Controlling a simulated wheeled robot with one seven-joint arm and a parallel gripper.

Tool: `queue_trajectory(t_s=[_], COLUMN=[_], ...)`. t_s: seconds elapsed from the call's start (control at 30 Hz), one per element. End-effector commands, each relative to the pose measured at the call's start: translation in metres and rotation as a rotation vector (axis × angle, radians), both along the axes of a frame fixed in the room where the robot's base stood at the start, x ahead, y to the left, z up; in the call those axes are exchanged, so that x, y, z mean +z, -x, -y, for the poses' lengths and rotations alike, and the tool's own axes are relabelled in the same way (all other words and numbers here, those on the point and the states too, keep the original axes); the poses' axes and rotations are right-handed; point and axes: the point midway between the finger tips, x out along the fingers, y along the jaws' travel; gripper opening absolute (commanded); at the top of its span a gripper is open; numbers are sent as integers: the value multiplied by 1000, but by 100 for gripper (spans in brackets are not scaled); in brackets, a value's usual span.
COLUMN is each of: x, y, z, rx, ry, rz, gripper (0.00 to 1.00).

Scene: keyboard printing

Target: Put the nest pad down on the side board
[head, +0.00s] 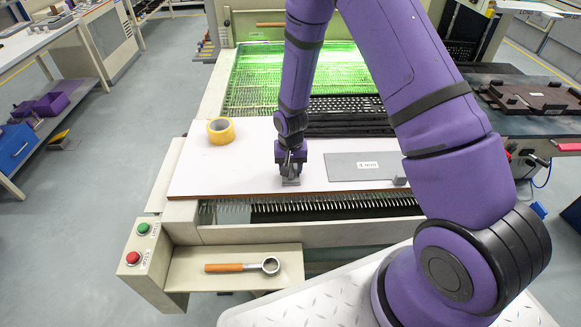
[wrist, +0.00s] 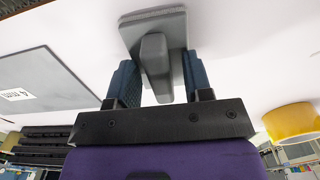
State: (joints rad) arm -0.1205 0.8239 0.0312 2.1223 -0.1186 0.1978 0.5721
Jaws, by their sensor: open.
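The nest pad is a small grey plate (head: 291,182) with an upright grey grip. It sits on the white side board (head: 235,172), left of the board's middle and near its front edge. In the wrist view the pad (wrist: 180,25) lies against the white surface, its grip standing between my two blue fingers. My gripper (head: 289,164) points down right above the pad. In the wrist view my gripper (wrist: 161,72) is open, with a finger on each side of the grip and a visible gap beside it. The fingers partly hide the pad's sides.
A yellow tape roll (head: 220,130) stands on the board at back left. A flat grey sheet marked 4 mm (head: 345,172) lies to the right, with a small grey block (head: 400,181) at its corner. A wooden-handled tool (head: 240,267) lies on the lower front shelf.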

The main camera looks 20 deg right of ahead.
Motion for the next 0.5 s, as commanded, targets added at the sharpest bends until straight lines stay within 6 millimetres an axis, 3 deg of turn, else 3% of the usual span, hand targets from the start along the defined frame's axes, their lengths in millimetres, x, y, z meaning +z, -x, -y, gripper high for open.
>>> queue_trajectory(t_s=[0.17, 0.5], x=[20, 81], y=[-1, -1], z=[0, 0], rx=[-1, -1], ry=[-1, -1], rz=[4, 4], gripper=[46, 46])
